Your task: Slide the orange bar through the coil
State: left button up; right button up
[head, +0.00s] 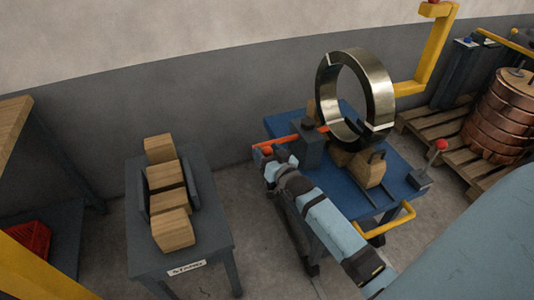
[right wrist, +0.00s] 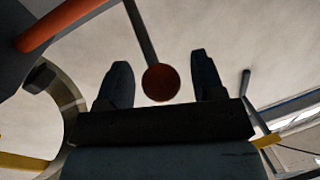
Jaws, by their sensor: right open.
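The orange bar (head: 284,140) runs through a dark block on the blue stand in the head view, and part of it shows at the top left of the right wrist view (right wrist: 62,22). The coil (head: 377,95) is a large shiny ring standing upright right of the bar; part of it shows at the left of the wrist view (right wrist: 72,98). My right gripper (head: 270,162) is at the bar's left end. In the wrist view it is open (right wrist: 160,63), with a round red-orange knob (right wrist: 161,82) on a grey rod seen between its fingers. Whether they touch is unclear. My left gripper is out of view.
The blue stand (head: 285,122) has wooden blocks (head: 369,170) under the coil and a yellow handle (head: 390,222) in front. A grey table (head: 215,228) with wooden blocks stands left. A copper coil stack (head: 500,118) rests on a pallet at right.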

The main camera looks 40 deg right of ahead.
grip_shut()
jog(key=s+d+p, duration=0.1)
jog(key=d, duration=0.4)
jog(key=s+d+p, duration=0.1)
jog(key=d, duration=0.5)
jog(key=s+d+p, duration=0.1)
jog(key=d, duration=0.4)
jog(key=shift+s+d+p, duration=0.2)
jog(key=shift+s+p, duration=0.1)
jog(key=shift+s, duration=0.1)
grip_release()
jog(key=shift+s+d, duration=0.1)
jog(key=shift+d, duration=0.1)
jog(key=shift+s+a, duration=0.1)
jog(key=shift+a, duration=0.05)
jog(key=s+p, duration=0.2)
jog(key=s, duration=1.1)
jog(key=shift+s+a, duration=0.2)
jog(key=shift+s, duration=0.1)
